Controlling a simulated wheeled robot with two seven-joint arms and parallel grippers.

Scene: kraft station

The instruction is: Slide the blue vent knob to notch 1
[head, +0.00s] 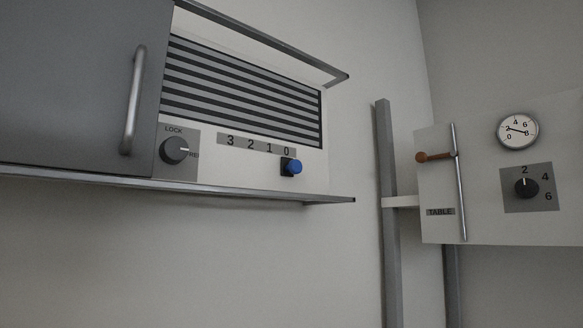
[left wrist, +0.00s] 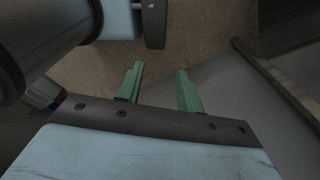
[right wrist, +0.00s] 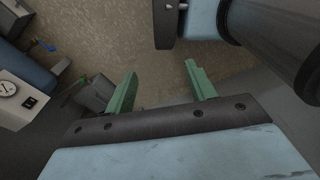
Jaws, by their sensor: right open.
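The blue vent knob (head: 294,167) sits on a dark square base at the right end of the vent panel in the head view, below the 0 mark. The notch strip (head: 257,146) above it reads 3, 2, 1, 0 from left to right. The striped vent grille (head: 240,90) is above the strip. My left gripper (left wrist: 158,76) shows in the left wrist view with its green fingers apart and nothing between them. My right gripper (right wrist: 160,75) shows in the right wrist view, open and empty. Neither gripper is in the head view, and neither touches the knob.
A dark LOCK dial (head: 174,150) is left of the knob, beside a grey cabinet door with a handle (head: 133,100). A ledge (head: 250,194) runs below the panel. A board at right carries a gauge (head: 517,130), a brown-tipped lever (head: 435,157) and a dial (head: 526,187).

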